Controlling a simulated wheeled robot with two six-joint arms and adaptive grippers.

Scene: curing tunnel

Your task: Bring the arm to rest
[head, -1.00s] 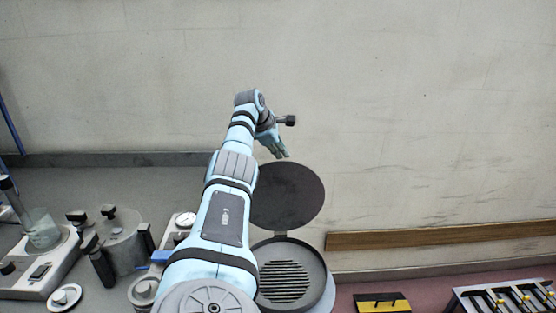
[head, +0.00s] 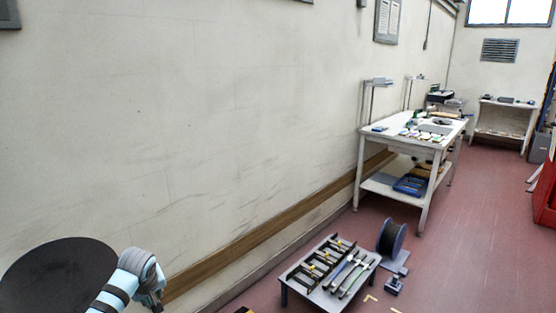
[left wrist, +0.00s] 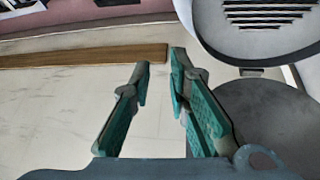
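My left arm (head: 128,288), light blue with dark bands, shows at the lower left of the head view, just right of a dark round lid (head: 55,280). Its fingers cannot be made out there. In the left wrist view my left gripper (left wrist: 158,70) has two green-padded fingers apart with nothing between them. Bare pale wall shows behind the gap. The dark disc of the lid (left wrist: 265,115) and the slotted round base (left wrist: 235,42) it is hinged to lie to the right of the fingers in that view. My right gripper is not in view.
A wooden rail (head: 240,246) runs along the pale wall. A low table (head: 325,278) with tools, a cable reel (head: 391,240) and a white workbench (head: 425,140) stand to the right. The red floor (head: 480,220) is open at the far right.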

